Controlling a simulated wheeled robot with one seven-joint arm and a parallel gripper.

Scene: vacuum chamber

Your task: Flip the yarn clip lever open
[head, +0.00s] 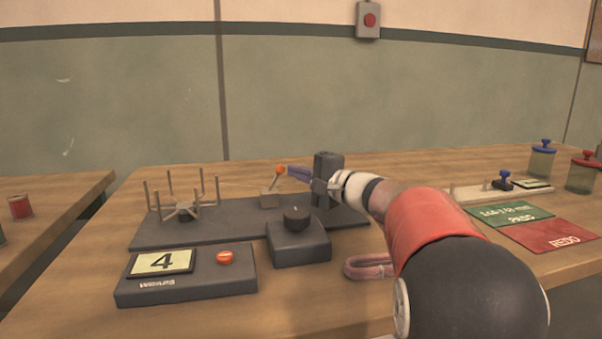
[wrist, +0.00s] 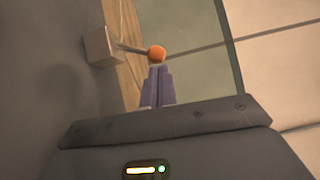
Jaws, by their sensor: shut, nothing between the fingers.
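The yarn clip is a small grey-tan block (head: 269,200) on the dark base plate in the head view. Its thin lever, tipped with an orange ball (head: 280,169), stands up and leans right. In the wrist view the block (wrist: 101,46) is at the upper left and the orange ball (wrist: 157,53) is at the end of the lever. My gripper (head: 290,171) is shut and empty, its purple fingers pointing left at the ball. In the wrist view my fingertips (wrist: 159,68) are right at the ball; I cannot tell whether they touch it.
A pronged winder (head: 183,209) stands left on the dark base plate (head: 150,237). A knob box (head: 299,243) and a counter box reading 4 (head: 187,285) are in front. A pink yarn skein (head: 368,267) lies near my arm.

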